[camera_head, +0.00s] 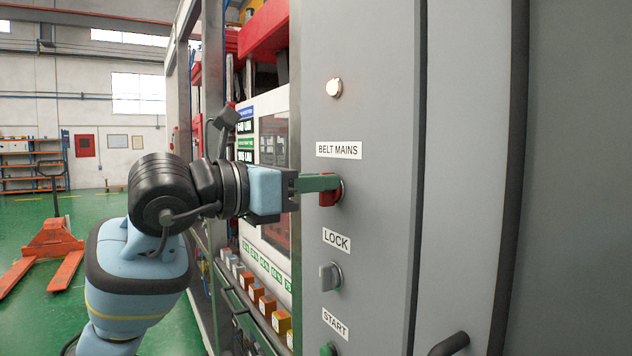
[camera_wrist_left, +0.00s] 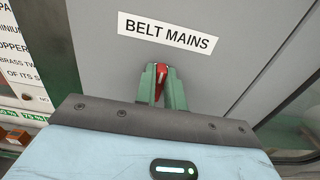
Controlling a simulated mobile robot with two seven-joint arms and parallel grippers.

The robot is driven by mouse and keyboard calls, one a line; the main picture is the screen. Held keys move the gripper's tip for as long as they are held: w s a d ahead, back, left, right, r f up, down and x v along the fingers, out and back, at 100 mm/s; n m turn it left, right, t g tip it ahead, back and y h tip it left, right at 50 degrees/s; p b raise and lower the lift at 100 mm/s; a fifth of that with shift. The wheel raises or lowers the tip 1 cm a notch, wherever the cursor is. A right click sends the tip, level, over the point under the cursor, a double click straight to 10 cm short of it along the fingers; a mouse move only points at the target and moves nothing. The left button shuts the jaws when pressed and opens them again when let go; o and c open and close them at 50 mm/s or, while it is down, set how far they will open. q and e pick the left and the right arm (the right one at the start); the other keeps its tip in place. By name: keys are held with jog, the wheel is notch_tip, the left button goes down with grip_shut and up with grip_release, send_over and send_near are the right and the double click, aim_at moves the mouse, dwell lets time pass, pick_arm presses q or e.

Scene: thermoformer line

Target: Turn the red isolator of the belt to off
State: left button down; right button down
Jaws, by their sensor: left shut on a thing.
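The red isolator (camera_head: 328,197) sits on the grey cabinet panel under the "BELT MAINS" label (camera_head: 338,150). My left gripper (camera_head: 330,183) reaches it from the left, with its green fingers at the knob. In the left wrist view the red isolator handle (camera_wrist_left: 160,79) stands between the two green fingers (camera_wrist_left: 161,90), which are shut on it. The handle looks close to upright under the label there, slightly tilted. The fingers hide part of the knob, so its exact setting cannot be read. My right gripper is not in view.
Below on the panel are a grey LOCK knob (camera_head: 330,276) and a green START button (camera_head: 328,349). A round pale lamp (camera_head: 334,87) is above. A black handle (camera_head: 449,345) sticks out at lower right. An orange pallet truck (camera_head: 52,245) stands far left on open green floor.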

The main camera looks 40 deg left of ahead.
pick_arm(q)
jog(key=shift+m, duration=0.3)
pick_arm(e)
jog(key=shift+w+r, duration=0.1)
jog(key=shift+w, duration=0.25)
pick_arm(q)
jog(key=shift+s+d+f+m, duration=0.1)
jog(key=shift+d+f+m, duration=0.1)
jog(key=shift+m, duration=2.65)
jog(key=shift+s+d+f+m, duration=0.1)
jog(key=shift+d+f+m, duration=0.1)
jog(key=shift+m, duration=2.6)
jog(key=shift+d+f+m, duration=0.15)
jog(key=shift+d+m, duration=0.05)
jog(key=shift+m, duration=2.65)
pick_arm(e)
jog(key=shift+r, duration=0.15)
pick_arm(q)
jog(key=shift+m, duration=0.3)
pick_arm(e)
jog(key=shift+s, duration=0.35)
pick_arm(q)
jog(key=c, duration=1.5)
grip_release()
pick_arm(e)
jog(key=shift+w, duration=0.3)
